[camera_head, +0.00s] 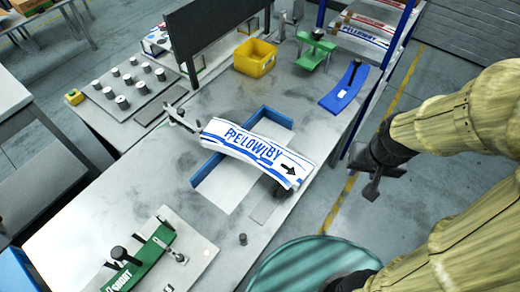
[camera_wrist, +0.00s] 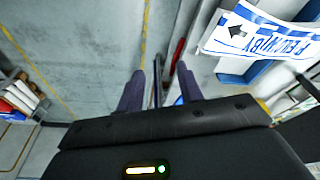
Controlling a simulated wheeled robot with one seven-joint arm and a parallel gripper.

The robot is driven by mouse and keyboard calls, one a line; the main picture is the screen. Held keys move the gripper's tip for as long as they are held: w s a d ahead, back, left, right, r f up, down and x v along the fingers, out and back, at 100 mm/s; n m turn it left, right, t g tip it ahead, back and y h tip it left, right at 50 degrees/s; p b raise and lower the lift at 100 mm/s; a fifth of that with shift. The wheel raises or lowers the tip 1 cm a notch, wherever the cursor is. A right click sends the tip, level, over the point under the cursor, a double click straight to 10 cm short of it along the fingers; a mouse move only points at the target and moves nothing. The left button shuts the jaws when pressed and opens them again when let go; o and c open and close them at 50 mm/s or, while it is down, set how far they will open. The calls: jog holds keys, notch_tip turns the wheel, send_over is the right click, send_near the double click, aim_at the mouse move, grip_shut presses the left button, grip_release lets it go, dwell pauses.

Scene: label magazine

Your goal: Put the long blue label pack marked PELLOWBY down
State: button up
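The long white-and-blue label pack marked PELLOWBY (camera_head: 256,152) lies curved, with a black arrow at its right end, over a white area edged by a blue corner frame (camera_head: 208,168) on the table. It also shows at the upper right of the wrist view (camera_wrist: 265,35). Whether its whole underside touches the surface is hidden. My gripper (camera_head: 374,184) is right of the table's edge, apart from the pack. In the wrist view its two fingers (camera_wrist: 160,90) stand apart, and I see no pack between them.
A yellow bin (camera_head: 255,58), a green clamp (camera_head: 316,48) and a blue curved piece (camera_head: 345,88) stand toward the table's back. A green fixture (camera_head: 142,258) is at the front left. A dark upright panel (camera_head: 215,35) rises behind.

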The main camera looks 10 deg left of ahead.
jog(key=o, duration=0.6)
jog(key=shift+f, duration=0.15)
jog(key=o, duration=0.4)
jog(key=shift+w+f+n, duration=0.25)
jog(key=shift+f+n, duration=0.05)
jog(key=shift+n, duration=0.1)
jog(key=shift+c, duration=0.2)
jog(key=o, duration=0.4)
jog(key=f+n, duration=0.1)
jog(key=w+a+f+n, duration=0.1)
jog(key=f, duration=0.1)
jog(key=w+a+f+n+g, duration=0.1)
jog(key=f+n, duration=0.1)
jog(key=shift+w, duration=0.1)
jog(key=shift+o, duration=0.2)
jog(key=n+y, duration=0.5)
jog(key=n, duration=0.3)
send_over(307, 173)
notch_tip(307, 173, down, 4)
jog(key=w+a+r+n+y, duration=0.2)
jog(key=a+r+y, duration=0.1)
jog(key=a+r, duration=0.1)
jog(key=shift+w+a+t+y, duration=0.2)
jog(key=shift+t+y, duration=0.1)
jog(key=shift+t, duration=0.1)
